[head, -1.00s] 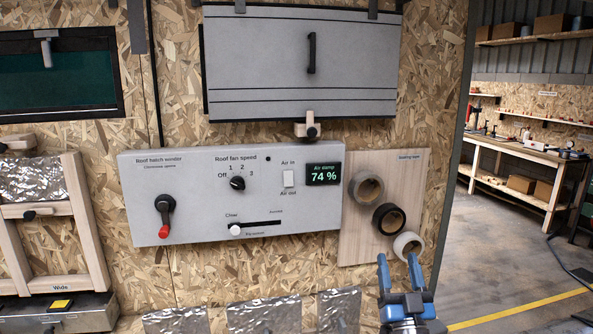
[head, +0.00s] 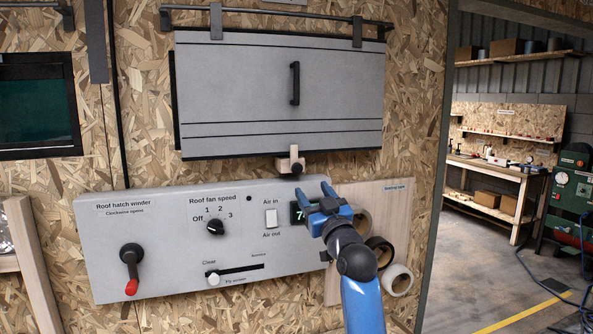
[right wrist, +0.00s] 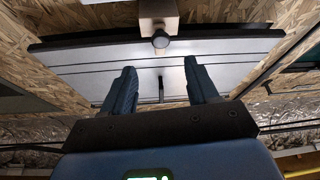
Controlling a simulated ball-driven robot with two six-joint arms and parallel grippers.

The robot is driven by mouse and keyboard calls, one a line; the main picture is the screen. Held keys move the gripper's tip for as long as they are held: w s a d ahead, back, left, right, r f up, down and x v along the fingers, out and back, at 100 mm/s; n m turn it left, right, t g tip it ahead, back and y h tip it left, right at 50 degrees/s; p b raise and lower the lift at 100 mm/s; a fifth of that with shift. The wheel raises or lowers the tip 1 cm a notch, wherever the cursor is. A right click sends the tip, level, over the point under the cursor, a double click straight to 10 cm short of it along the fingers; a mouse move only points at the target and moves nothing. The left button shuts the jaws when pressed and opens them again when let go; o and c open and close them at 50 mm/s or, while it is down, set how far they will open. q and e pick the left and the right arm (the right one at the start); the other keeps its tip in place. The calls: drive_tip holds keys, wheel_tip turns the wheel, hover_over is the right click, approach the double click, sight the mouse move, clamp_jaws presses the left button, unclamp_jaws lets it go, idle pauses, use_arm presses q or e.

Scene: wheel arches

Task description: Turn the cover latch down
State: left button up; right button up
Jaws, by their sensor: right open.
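The cover (head: 281,95) is a grey panel with a black handle, hanging shut against the wall. The cover latch (head: 284,163) is a small pale wooden piece with a dark round knob at the cover's lower edge; a part of it stands up against that edge. My right gripper (head: 319,188) is open and empty, below and right of the latch and apart from it. In the right wrist view the latch (right wrist: 156,10) shows at the top with its knob, beyond the open fingers (right wrist: 158,66). My left gripper is out of view.
A grey control panel (head: 170,215) with a red-handled crank and a fan knob juts out below the latch. My right arm hides part of its display and of the tape board (head: 395,200). Rolls of tape (head: 397,280) hang there. The floor at right is open.

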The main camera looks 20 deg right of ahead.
sight(297, 169)
drive_tip(key=p+x, duration=0.2)
drive_tip(key=x, duration=0.6)
drive_tip(key=shift+a+f+p, duration=0.1)
drive_tip(key=shift+a+p, duration=0.05)
drive_tip(key=shift+p, duration=0.15)
drive_tip(key=shift+w+r, duration=0.45)
drive_tip(key=shift+w, duration=0.1)
drive_tip(key=shift+w+f+p, duration=0.1)
drive_tip(key=shift+w+p, duration=0.2)
drive_tip(key=shift+w, duration=0.1)
